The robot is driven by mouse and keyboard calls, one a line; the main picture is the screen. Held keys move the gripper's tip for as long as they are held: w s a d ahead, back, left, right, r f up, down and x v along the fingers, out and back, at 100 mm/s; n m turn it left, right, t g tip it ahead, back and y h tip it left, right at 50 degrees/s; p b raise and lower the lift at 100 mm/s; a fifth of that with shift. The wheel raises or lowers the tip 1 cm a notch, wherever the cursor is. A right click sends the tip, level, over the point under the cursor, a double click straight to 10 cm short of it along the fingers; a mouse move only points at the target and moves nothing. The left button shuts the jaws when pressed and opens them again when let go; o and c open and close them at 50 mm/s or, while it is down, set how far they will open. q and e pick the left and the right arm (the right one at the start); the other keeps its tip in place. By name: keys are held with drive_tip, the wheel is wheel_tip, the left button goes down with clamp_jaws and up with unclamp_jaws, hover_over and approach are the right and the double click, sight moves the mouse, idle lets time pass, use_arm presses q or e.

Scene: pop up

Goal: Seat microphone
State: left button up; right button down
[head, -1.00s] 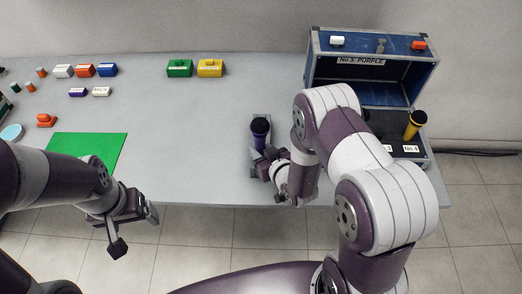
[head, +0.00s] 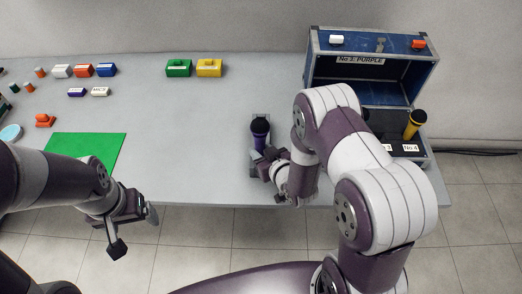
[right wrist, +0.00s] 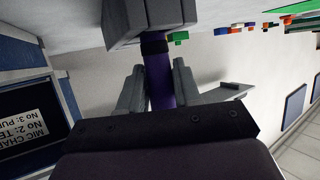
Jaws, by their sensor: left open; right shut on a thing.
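A purple microphone (head: 260,138) with a dark round head stands upright on the table, in a grey stand (head: 262,117). In the right wrist view, its purple handle (right wrist: 160,92) runs between my fingers into the grey block of the stand (right wrist: 148,22). My right gripper (head: 262,160) is shut on the handle from the near side; its fingers also show in the right wrist view (right wrist: 158,85). The open blue case (head: 322,72), labelled "No 3: PURPLE", stands at the right. My left gripper (head: 132,228) is open and empty, off the table's front edge.
A yellow microphone (head: 414,124) stands in the case near the "No 4" label; a dark round head (head: 366,114) shows beside my right arm, which hides part of the case. A green mat (head: 85,147) and several coloured blocks (head: 178,67) lie left. The table's middle is clear.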

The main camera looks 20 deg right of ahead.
drive_tip(key=shift+f+b, duration=1)
drive_tip(key=shift+f, duration=0.25)
drive_tip(key=shift+r, duration=0.1)
